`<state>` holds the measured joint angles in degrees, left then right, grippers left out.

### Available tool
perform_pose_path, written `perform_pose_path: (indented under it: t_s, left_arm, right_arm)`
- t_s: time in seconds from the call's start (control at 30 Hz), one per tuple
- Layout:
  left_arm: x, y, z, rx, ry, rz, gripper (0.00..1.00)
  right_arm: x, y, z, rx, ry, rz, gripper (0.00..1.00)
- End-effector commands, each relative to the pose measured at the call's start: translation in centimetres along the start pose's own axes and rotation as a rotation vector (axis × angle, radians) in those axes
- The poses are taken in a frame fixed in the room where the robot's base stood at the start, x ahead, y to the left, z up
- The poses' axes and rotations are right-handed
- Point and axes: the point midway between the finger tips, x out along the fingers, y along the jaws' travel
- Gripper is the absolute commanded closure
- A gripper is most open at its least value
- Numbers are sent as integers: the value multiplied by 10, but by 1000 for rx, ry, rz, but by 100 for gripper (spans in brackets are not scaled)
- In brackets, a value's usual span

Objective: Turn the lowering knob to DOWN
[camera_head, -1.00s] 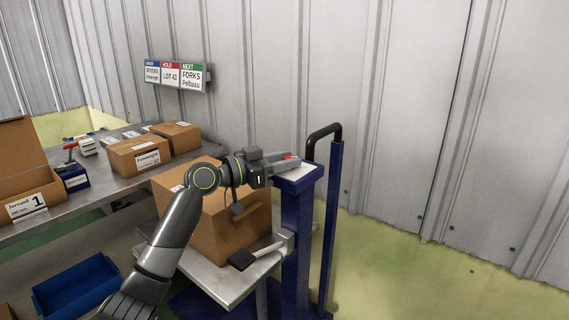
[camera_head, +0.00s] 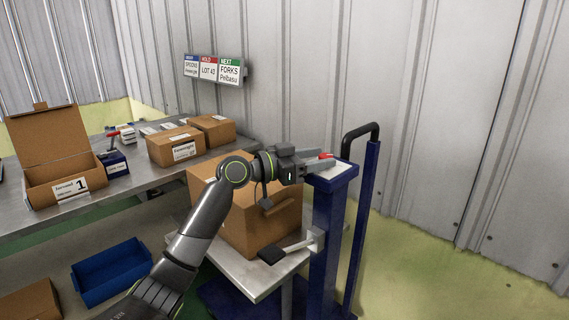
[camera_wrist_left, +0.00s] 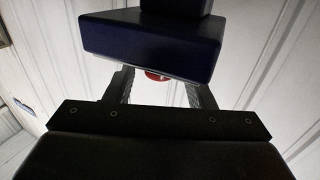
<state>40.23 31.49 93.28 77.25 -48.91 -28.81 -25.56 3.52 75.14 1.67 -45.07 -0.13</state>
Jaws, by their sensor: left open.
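A small red part (camera_head: 326,156), which looks like the lowering knob, shows at the top of the blue lift column (camera_head: 324,215). My left gripper (camera_head: 322,160) is open at the column's head, with its fingers reaching to the red part. In the left wrist view, the red part (camera_wrist_left: 157,76) shows between the two spread fingers, partly hidden by the dark blue column head (camera_wrist_left: 150,42). I cannot tell whether the fingers touch it. The knob's markings and pointer cannot be read. My right gripper is not in view.
A large closed carton (camera_head: 250,225) stands on the lift's platform (camera_head: 237,277) below my left arm. A black pedal-like handle (camera_head: 272,254) sticks out from the column. A black-topped push handle (camera_head: 360,130) rises behind. A steel table (camera_head: 130,190) with boxes is at left.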

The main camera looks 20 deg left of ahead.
Motion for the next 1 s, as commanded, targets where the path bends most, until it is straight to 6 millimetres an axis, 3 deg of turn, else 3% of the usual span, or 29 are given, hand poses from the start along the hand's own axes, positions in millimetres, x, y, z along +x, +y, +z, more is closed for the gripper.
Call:
perform_pose_path:
  t_s: [0.5, 1.0]
  left_arm:
    - [-90, -1, 3, 3, -6, -3, 51]
    - [-153, 0, 3, 2, -5, 0, 51]
  right_arm:
    - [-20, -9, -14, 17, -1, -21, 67]
    - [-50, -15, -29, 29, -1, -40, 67]
